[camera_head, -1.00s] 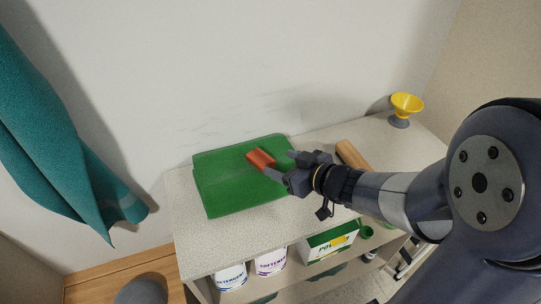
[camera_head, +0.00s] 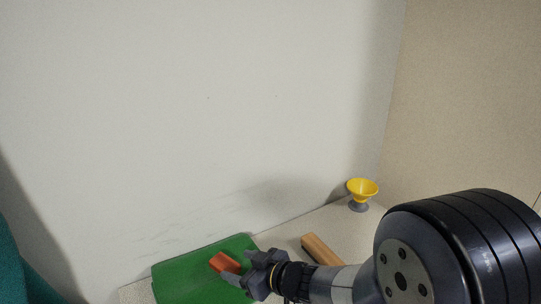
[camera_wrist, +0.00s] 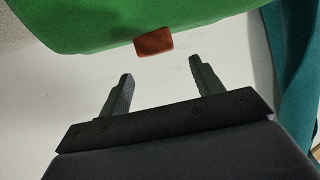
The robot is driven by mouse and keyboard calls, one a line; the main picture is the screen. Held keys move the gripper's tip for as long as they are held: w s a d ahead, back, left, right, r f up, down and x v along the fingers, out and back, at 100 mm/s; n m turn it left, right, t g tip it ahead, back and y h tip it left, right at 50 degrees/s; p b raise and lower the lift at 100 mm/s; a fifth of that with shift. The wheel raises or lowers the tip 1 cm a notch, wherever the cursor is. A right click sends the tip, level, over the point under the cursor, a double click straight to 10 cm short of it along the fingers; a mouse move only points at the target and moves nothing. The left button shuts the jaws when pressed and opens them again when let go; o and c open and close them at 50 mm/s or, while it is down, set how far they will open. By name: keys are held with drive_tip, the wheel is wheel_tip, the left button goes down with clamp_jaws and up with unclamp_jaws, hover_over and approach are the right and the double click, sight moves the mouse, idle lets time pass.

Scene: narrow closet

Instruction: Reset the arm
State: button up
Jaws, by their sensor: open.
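My gripper (camera_head: 238,267) is open and empty, low in the head view, above the shelf top. In the wrist view its two fingers (camera_wrist: 160,78) stand apart with nothing between them. An orange-red block (camera_head: 224,263) lies on a green folded cloth or mat (camera_head: 175,282), close to my fingertips in the head view. In the wrist view the block (camera_wrist: 154,41) is beyond the fingertips and apart from them, at the edge of the green mat (camera_wrist: 110,22). My arm reaches in from the lower right.
A yellow cup-shaped thing on a grey base (camera_head: 361,190) stands at the back right of the shelf top (camera_head: 341,222). A wooden bar (camera_head: 320,250) lies behind my forearm. Teal cloth (camera_head: 17,272) hangs at the left. A wall closes the right side.

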sight(223, 262)
drive_tip(key=x, duration=0.5)
drive_tip(key=b+x, duration=0.1)
drive_tip(key=x, duration=0.1)
drive_tip(key=shift+w+a+f, duration=0.1)
drive_tip(key=shift+a+f, duration=0.1)
drive_tip(key=shift+f, duration=0.3)
drive_tip(key=shift+r+p, duration=0.45)
drive_tip(key=shift+r, duration=0.2)
drive_tip(key=shift+d+r, duration=0.1)
drive_tip(key=shift+r, duration=0.4)
